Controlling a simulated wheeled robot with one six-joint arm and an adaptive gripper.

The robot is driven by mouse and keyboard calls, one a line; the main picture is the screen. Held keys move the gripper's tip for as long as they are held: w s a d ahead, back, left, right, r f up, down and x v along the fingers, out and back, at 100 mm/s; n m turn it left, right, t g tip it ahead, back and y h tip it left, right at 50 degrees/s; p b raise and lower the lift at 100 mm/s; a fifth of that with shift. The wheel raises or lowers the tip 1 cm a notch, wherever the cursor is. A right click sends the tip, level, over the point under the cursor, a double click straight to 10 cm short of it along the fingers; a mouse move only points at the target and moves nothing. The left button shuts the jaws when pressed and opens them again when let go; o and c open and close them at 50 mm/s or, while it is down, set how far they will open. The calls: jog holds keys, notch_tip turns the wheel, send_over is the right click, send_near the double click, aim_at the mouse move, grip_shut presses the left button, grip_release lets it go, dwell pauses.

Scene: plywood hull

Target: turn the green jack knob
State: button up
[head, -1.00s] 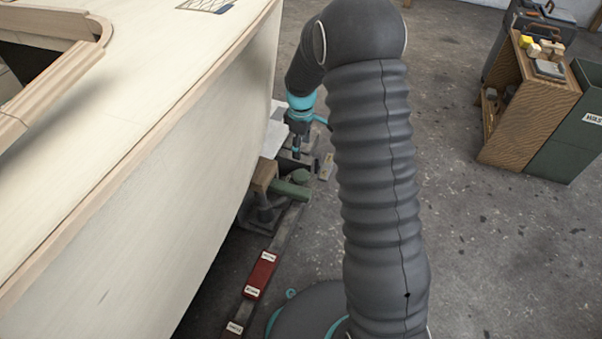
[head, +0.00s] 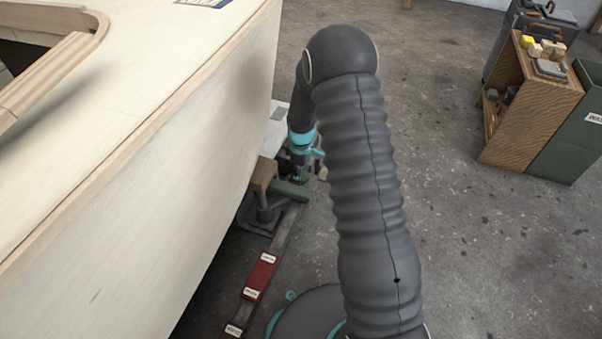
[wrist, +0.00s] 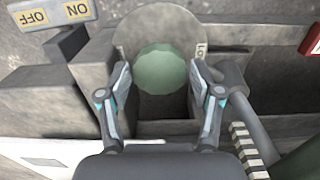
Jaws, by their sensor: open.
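The green jack knob (wrist: 162,69) shows in the wrist view as a faceted pale green round knob in front of a grey disc (wrist: 128,35). My gripper (wrist: 161,72) is open, with one finger on the left and one on the right of the knob. A small gap seems to show on each side, but I cannot tell whether either finger touches it. In the head view my gripper (head: 302,172) is small and low beside the hull, and the knob itself is hidden behind it.
The pale plywood hull (head: 215,150) rises close on the left. A green bar (head: 290,190) and wooden block (head: 263,173) are near my gripper. Red labelled blocks (head: 259,275) lie along a rail. An ON/OFF plate (wrist: 53,13) shows top left in the wrist view.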

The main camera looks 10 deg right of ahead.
jog(key=c, duration=0.9)
jog(key=shift+o, duration=0.2)
jog(key=shift+m, duration=0.3)
jog(key=m, duration=0.3)
jog(key=shift+m, duration=0.4)
jog(key=m, duration=0.4)
jog(key=shift+m, duration=0.3)
jog(key=m, duration=0.4)
jog(key=shift+b, duration=0.35)
jog(key=shift+m, duration=2.4)
